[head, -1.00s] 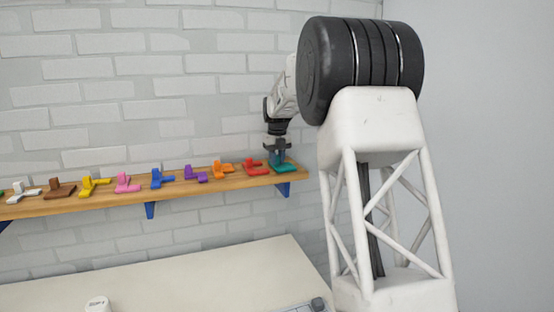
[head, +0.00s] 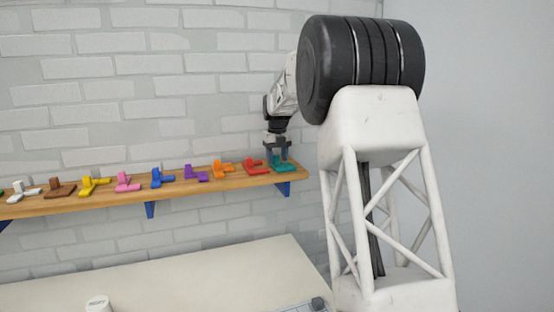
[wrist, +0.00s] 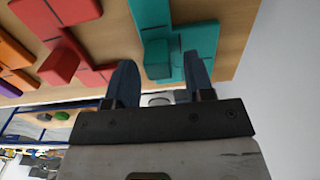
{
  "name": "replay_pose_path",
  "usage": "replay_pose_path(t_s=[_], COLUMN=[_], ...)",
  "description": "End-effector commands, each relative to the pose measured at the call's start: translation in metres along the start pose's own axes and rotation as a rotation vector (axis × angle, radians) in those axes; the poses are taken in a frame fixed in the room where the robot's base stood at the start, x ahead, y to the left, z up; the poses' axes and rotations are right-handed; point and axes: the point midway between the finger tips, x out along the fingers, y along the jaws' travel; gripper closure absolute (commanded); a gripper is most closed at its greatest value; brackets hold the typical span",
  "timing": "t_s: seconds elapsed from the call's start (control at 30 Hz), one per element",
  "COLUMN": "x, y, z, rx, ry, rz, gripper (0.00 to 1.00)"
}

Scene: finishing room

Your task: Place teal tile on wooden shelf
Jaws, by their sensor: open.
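The teal tile (head: 284,166) lies on the wooden shelf (head: 222,188), at its right end, beside the red tile (head: 255,165). My gripper (head: 278,156) is just above the teal tile, pointing down, with its fingers apart. In the wrist view the teal tile (wrist: 200,38) has its raised block between the two fingers of my gripper (wrist: 160,65). The fingers look clear of the block, though I cannot tell the exact gap.
Several tiles of the same form stand in a row to the left, among them orange (head: 224,170) and purple (head: 196,174). A brick wall (head: 150,85) is behind the shelf. A pale table (head: 190,275) stands below, with a white object (head: 97,304) on it.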

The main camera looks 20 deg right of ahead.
Motion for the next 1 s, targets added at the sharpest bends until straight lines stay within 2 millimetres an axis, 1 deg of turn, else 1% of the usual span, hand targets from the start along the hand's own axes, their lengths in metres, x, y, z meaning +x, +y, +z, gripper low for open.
replay_pose_path(t_s=[0.17,0.5,0.7,0.83,1.0], x=[-0.019,-0.072,-0.098,-0.109,-0.115], y=[0.000,0.000,0.000,0.000,0.000], z=[0.000,0.000,0.000,0.000,0.000], rx=[0.000,0.000,0.000,0.000,0.000], ry=[-0.002,-0.002,-0.001,-0.001,0.000], rz=[0.000,-0.001,0.000,0.000,0.000], gripper=[0.52,0.52,0.52,0.52,0.52])
